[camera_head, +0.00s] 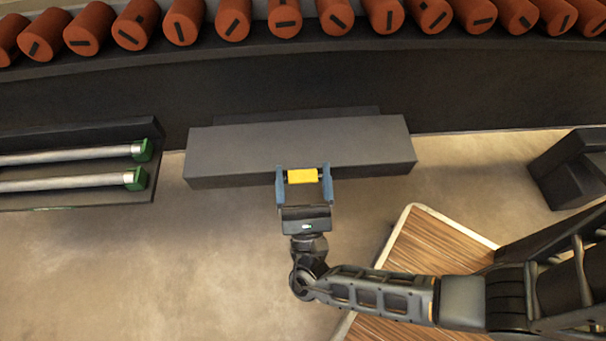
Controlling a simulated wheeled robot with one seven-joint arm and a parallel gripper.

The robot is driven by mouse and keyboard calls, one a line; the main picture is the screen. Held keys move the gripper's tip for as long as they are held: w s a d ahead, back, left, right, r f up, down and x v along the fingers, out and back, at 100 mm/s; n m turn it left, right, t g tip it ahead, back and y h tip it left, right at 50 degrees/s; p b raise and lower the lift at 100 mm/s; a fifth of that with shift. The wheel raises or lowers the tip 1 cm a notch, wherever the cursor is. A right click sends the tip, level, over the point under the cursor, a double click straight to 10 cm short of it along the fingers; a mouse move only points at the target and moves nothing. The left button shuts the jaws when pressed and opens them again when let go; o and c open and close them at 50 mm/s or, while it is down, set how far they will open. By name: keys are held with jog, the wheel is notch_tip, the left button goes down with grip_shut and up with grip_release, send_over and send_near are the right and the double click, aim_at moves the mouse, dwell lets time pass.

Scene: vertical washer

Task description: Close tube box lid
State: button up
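A long dark grey box (240,150) stands in the middle, its flat top surface facing up; I take it for the tube box with its lid. A small yellow block (303,176) is at its front edge, right of the middle. My gripper (304,172) reaches in from below, its two blue fingers spread on either side of the yellow block. The fingers look open, with small dark parts between them and the block. I cannot tell whether they touch it. The inside of the box is hidden.
Left, a dark open tray (75,205) holds two silver tubes (70,183) with green ends. A row of orange-red cylinders (235,18) lines the back. A wood-topped piece (432,245) is at lower right, a dark block (570,172) at far right. Floor at lower left is clear.

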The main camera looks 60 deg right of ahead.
jog(key=shift+v, duration=3.9)
